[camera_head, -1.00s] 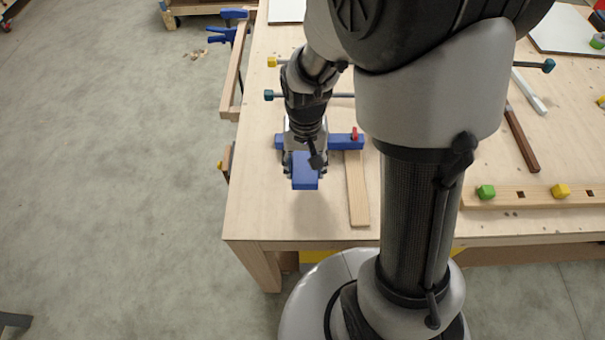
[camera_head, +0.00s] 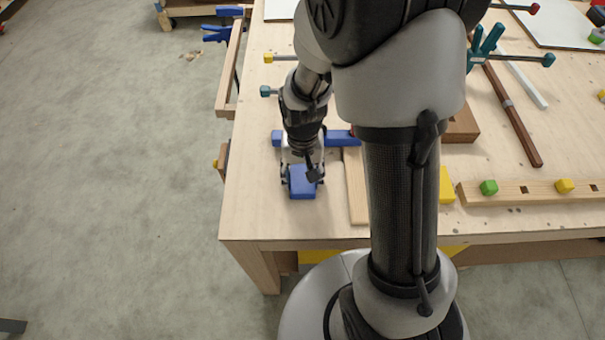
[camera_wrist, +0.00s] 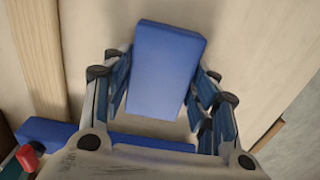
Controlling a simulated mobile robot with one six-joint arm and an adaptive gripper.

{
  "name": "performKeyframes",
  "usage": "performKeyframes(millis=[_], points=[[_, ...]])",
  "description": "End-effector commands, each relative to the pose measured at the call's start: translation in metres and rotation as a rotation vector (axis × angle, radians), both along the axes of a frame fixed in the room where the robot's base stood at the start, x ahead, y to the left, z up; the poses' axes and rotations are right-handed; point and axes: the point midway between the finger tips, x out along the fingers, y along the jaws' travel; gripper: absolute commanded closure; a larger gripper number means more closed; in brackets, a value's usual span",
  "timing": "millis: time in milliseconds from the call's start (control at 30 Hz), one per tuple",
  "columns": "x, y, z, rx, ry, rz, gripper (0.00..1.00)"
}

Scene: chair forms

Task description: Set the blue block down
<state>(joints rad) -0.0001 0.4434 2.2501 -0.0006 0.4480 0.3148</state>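The blue block (camera_head: 302,182) is near the front left of the wooden workbench (camera_head: 265,215). It also fills the upper middle of the wrist view (camera_wrist: 165,70). My gripper (camera_head: 302,176) points down with its fingers on either side of the block. In the wrist view the finger pads (camera_wrist: 158,92) lie close along both sides of the block, and it looks held. The block is very low over the bench top; I cannot tell whether its underside touches.
A blue clamp bar (camera_head: 345,138) lies just behind the block, and a pale wooden strip (camera_head: 356,190) lies to its right. A wooden rail with green and yellow pegs (camera_head: 525,192) runs along the front right. Bare bench lies left and in front of the block.

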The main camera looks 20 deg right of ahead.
Motion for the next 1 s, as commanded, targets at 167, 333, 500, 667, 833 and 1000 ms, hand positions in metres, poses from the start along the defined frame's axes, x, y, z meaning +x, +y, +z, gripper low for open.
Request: performKeyframes(millis=[167, 333, 500, 667, 833, 1000], points=[[0.000, 0.000, 0.001, 0.000, 0.000, 0.000, 0.32], [0.000, 0.000, 0.001, 0.000, 0.000, 0.000, 0.29], [0.000, 0.000, 0.001, 0.000, 0.000, 0.000, 0.29], [0.001, 0.000, 0.012, 0.000, -0.003, 0.000, 0.29], [0.001, 0.000, 0.046, 0.000, -0.006, 0.000, 0.29], [0.001, 0.000, 0.084, 0.000, -0.006, 0.000, 0.29]])
